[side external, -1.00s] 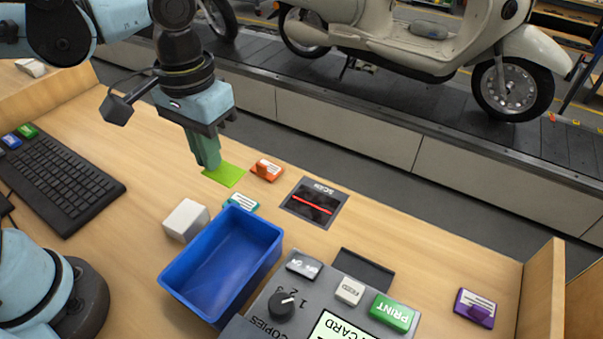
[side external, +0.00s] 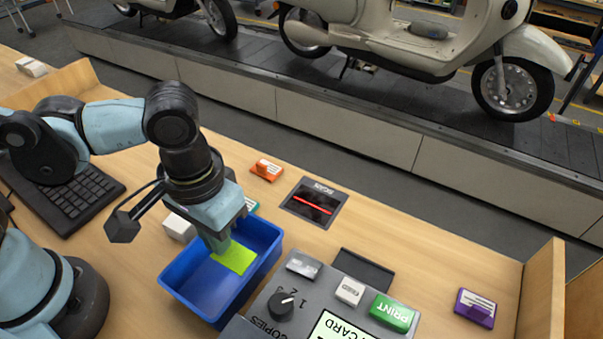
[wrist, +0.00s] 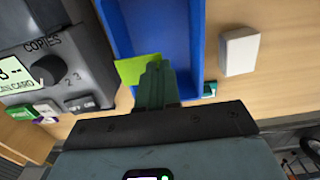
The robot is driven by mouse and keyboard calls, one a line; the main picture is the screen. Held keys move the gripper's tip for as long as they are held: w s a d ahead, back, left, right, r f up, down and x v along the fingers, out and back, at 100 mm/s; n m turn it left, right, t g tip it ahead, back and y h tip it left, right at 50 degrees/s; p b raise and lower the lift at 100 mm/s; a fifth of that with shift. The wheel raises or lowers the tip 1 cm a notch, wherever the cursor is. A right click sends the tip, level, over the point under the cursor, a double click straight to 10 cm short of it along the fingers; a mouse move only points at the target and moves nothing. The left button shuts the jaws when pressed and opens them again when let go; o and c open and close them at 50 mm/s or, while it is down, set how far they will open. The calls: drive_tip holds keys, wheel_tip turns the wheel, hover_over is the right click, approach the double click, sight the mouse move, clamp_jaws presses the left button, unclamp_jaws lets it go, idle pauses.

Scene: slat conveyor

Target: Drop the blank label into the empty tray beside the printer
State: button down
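The blank label is a plain yellow-green square (side external: 234,258), held at the tips of my gripper (side external: 217,243). My gripper is over the blue tray (side external: 262,232), which holds nothing else that I can see. In the wrist view the green fingers (wrist: 157,72) are together, with the label (wrist: 132,68) sticking out to their left against the tray (wrist: 180,30). I cannot tell how far above the tray floor the label hangs. The grey printer (side external: 262,325) with a dial, buttons and a screen stands right beside the tray.
A white block (side external: 178,228) and a partly hidden teal tag (side external: 252,204) sit by the tray. An orange tag (side external: 266,170), a scan pad (side external: 314,203) and a purple tag (side external: 475,308) lie farther off. A keyboard (side external: 92,192) is at left. The conveyor runs behind.

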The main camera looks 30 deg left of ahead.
drive_tip(key=shift+f, duration=0.7)
drive_tip(key=c, duration=1.3)
unclamp_jaws()
drive_tip(key=shift+o, duration=0.2)
drive_tip(key=shift+r, duration=0.15)
wheel_tip(320, 180, up, 12)
